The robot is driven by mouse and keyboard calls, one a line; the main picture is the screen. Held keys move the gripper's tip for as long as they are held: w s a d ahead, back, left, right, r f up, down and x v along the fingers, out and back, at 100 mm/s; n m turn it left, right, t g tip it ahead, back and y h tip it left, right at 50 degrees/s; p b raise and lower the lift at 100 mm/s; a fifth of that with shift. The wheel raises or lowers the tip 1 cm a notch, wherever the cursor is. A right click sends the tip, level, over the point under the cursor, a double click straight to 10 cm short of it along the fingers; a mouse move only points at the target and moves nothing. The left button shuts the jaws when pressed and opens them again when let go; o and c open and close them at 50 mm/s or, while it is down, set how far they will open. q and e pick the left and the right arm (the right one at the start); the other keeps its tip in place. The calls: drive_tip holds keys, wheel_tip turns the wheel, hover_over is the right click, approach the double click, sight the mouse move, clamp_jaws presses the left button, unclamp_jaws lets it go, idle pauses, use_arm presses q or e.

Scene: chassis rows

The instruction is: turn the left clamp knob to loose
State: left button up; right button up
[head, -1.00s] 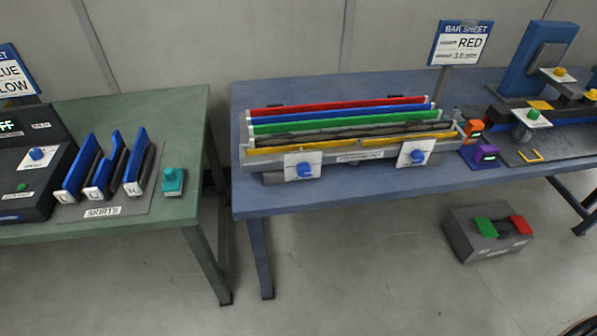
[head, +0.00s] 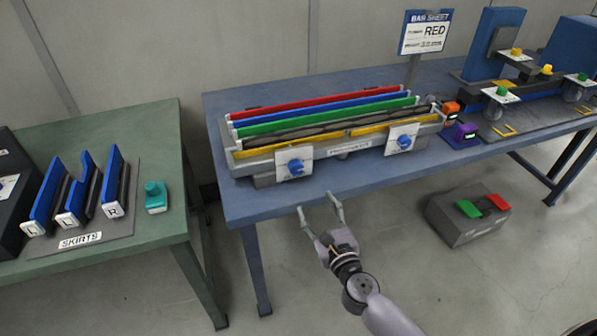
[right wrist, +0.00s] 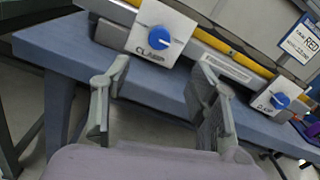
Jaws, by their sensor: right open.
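The left clamp knob (head: 295,167) is a round blue knob on a white plate at the front left of the bar rack (head: 250,165). It also shows in the right wrist view (right wrist: 159,38), on a plate labelled CLAMP, with a small white mark; its exact setting is hard to read. A similar blue knob (head: 404,142) sits on the right plate and shows in the right wrist view (right wrist: 279,101). My right gripper (head: 318,203) is open and empty, in front of the table edge, below and apart from the left knob. My left gripper is out of view.
The rack holds red, blue, green, dark and yellow bars on the blue table (head: 235,207). A sign reading RED (head: 425,32) stands behind. Orange and purple blocks sit right of the rack. A grey pedal box (head: 465,228) lies on the floor. The green table (head: 150,235) stands left.

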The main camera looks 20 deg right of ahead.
sight(297, 169)
drive_tip(key=w, duration=1.4)
drive_tip(key=shift+w+a+b, duration=0.15)
drive_tip(key=shift+a+b, duration=0.1)
drive_tip(key=shift+b, duration=0.1)
drive_tip(key=shift+c, duration=0.5)
drive_tip(key=c, duration=1.1)
